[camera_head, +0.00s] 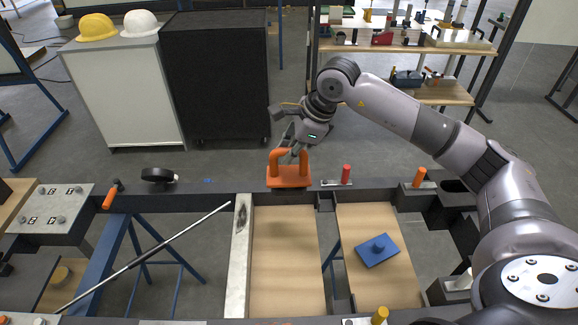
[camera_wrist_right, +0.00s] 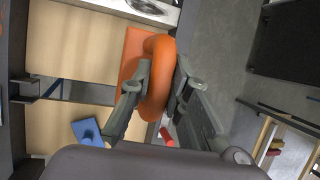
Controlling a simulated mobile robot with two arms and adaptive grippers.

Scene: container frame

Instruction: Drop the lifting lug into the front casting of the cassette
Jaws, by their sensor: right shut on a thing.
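An orange lug (camera_head: 290,178) with a flat base and an arched handle is at the far beam of the dark frame, near the picture's middle. My right gripper (camera_head: 297,151) is shut on its arch from above. In the right wrist view the two fingers (camera_wrist_right: 166,82) stand on either side of the orange arch (camera_wrist_right: 155,108). I cannot tell whether the lug's base touches the beam. The dark frame (camera_head: 218,195) has openings and wooden panels. I cannot tell which part is the front casting. My left gripper is not in view.
A blue plate with a knob (camera_head: 377,250) lies on the right wooden panel (camera_head: 350,216). A red peg (camera_head: 346,174) and an orange-handled item (camera_head: 419,177) stand along the far beam. A long rod (camera_head: 165,243) crosses the left opening. A black cabinet (camera_head: 217,80) stands behind.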

